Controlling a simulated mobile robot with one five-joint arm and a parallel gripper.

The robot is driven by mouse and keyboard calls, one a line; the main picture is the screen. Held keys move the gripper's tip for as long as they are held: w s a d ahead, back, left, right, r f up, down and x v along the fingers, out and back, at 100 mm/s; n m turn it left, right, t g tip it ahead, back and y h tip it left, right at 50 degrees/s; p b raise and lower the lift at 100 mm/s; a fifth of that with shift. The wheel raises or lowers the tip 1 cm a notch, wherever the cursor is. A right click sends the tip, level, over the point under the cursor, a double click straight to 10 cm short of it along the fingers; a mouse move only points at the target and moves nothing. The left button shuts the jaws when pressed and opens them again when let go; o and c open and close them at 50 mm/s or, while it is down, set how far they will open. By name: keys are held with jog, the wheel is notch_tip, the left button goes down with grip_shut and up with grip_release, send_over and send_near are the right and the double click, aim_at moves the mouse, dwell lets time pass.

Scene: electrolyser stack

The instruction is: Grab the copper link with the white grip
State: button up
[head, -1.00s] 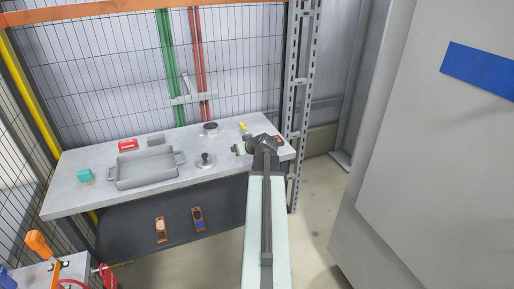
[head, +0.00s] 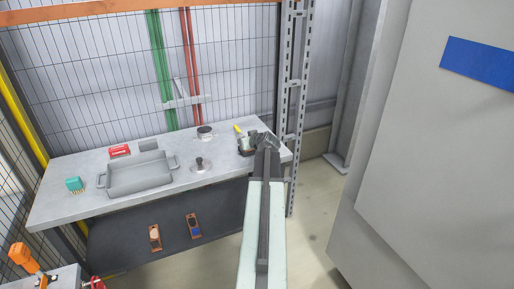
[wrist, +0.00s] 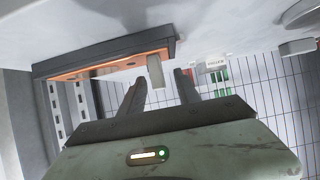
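My gripper (head: 264,141) is over the right end of the bench. In the wrist view my gripper (wrist: 160,84) is open, its two dark fingers apart with nothing between the tips. Just beyond the tips is a pale upright block (wrist: 155,72), which looks like the white grip. It stands against a copper-coloured strip (wrist: 85,70) edged by a dark bar; I cannot tell whether they touch. In the head view my gripper partly hides this spot. Two copper pieces hang on the bench's dark front panel, one with a pale part (head: 154,238) and one with a blue part (head: 194,226).
On the bench (head: 70,205) are a grey tray (head: 140,178), a red box (head: 119,151), a teal block (head: 74,184), a knobbed disc (head: 200,166) and a round part (head: 205,133). A slotted post (head: 293,100) rises beside the bench's right end. A large grey cabinet (head: 430,160) stands right.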

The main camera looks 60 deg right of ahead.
jog(key=b+x, duration=0.1)
jog(key=x, duration=0.2)
jog(key=shift+s+a+r, duration=0.1)
jog(key=shift+r, duration=0.05)
grip_shut()
dwell(1.1)
